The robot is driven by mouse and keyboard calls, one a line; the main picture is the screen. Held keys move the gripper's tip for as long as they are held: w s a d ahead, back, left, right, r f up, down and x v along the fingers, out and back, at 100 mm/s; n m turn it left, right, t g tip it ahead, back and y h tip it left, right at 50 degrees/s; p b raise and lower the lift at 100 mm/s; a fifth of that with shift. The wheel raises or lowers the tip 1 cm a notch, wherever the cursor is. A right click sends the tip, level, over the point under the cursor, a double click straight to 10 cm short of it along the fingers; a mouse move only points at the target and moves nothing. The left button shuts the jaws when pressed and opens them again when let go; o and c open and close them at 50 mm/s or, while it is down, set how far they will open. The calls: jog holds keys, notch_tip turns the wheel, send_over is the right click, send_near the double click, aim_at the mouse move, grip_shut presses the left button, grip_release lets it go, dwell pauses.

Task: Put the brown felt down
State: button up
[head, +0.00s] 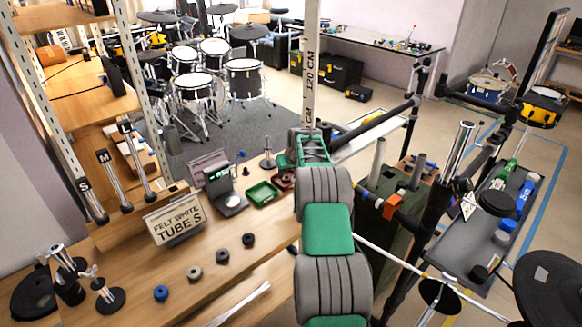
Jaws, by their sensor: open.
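Several small felt rings lie in a slanting row on the wooden bench. My arm reaches away from me, right of the row. My gripper (287,163) is at its far end, by a small dark red tray (284,180). The gripper is open. Its fingertips are mostly hidden by the arm, and I cannot tell whether a felt is under them or in the red tray.
A green tray (262,193) and a small scale (223,190) stand left of my gripper. A sign reading "FELT WHITE TUBE S" (174,219) stands behind the rings. Metal posts (110,292) stand at the bench's left. A grey side table (467,238) is at the right.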

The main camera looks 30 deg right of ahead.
jog(key=b+v, duration=0.1)
jog(key=v, duration=0.8)
jog(key=s+a+r+n, duration=0.1)
jog(key=s+a+r, duration=0.25)
jog(key=a, duration=0.35)
jog(key=s+a+r+g+y, duration=0.15)
jog(key=s+a, duration=0.25)
jog(key=a, duration=0.4)
jog(key=s+a+r+n+t+h, duration=0.1)
jog(key=s+a+r, duration=0.25)
jog(key=a, duration=0.35)
jog(key=s+a+f, duration=0.1)
jog(key=s+a, duration=0.3)
jog(key=s, duration=0.3)
jog(key=s+a+f+g, duration=0.1)
jog(key=s+a, duration=0.3)
jog(key=s, duration=0.4)
jog(key=s+a+f+n+g+y+p, duration=0.1)
jog(key=s+a+f, duration=0.1)
jog(key=s+a, duration=0.3)
jog(key=shift+s+f, duration=0.3)
jog(key=shift+s, duration=1)
